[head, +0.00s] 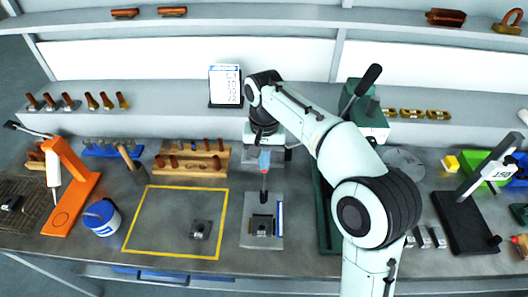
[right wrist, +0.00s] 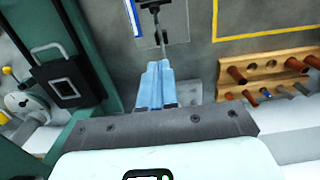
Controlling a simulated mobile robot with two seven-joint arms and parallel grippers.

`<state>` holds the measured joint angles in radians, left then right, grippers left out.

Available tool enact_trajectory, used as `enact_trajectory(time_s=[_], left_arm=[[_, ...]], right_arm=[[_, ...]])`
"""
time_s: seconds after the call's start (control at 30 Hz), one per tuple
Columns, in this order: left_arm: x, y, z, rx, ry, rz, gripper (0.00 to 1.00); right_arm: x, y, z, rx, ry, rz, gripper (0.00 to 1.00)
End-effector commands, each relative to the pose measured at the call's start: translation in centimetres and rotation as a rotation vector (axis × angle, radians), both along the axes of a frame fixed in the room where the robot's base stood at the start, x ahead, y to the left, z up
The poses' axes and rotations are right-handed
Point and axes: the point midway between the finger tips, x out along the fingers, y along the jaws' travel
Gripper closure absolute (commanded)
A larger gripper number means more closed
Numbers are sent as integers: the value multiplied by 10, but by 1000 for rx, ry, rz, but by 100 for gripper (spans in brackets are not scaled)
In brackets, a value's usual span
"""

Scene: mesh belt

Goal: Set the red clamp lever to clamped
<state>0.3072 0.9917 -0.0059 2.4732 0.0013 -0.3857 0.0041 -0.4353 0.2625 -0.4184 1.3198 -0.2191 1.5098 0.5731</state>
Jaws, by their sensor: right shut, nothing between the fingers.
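A small clamp fixture stands on a grey plate (head: 248,241) with a blue strip at its right edge. Its dark block (head: 262,226) sits near the front of the plate. A thin dark lever (head: 264,190) rises from it toward my right gripper (head: 264,168). No red shows clearly on the lever. In the right wrist view the lever (right wrist: 163,38) runs as a thin grey rod to the tips of my blue fingers (right wrist: 155,70). The fingers are shut together and empty, at the lever's upper end. Whether they touch it I cannot tell. My left gripper is out of view.
A green press (head: 368,118) stands close right of the fixture. A wooden peg rack (head: 192,172) is behind left, and a yellow-outlined area (head: 165,215) lies left with a small dark part. A blue-and-white tub (head: 102,218) and orange stand (head: 72,190) are farther left.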

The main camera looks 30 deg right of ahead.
Motion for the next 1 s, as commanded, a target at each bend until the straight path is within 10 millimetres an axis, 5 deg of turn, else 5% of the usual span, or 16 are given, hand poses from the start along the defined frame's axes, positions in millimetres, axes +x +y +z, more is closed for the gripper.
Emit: enact_trajectory(time_s=[0.1,0.3,1.0], left_arm=[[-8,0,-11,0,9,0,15],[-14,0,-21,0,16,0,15],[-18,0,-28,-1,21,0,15]], right_arm=[[-3,1,-29,0,4,0,100],[-18,11,-51,3,1,4,100],[-28,18,-61,-5,-12,2,100]])
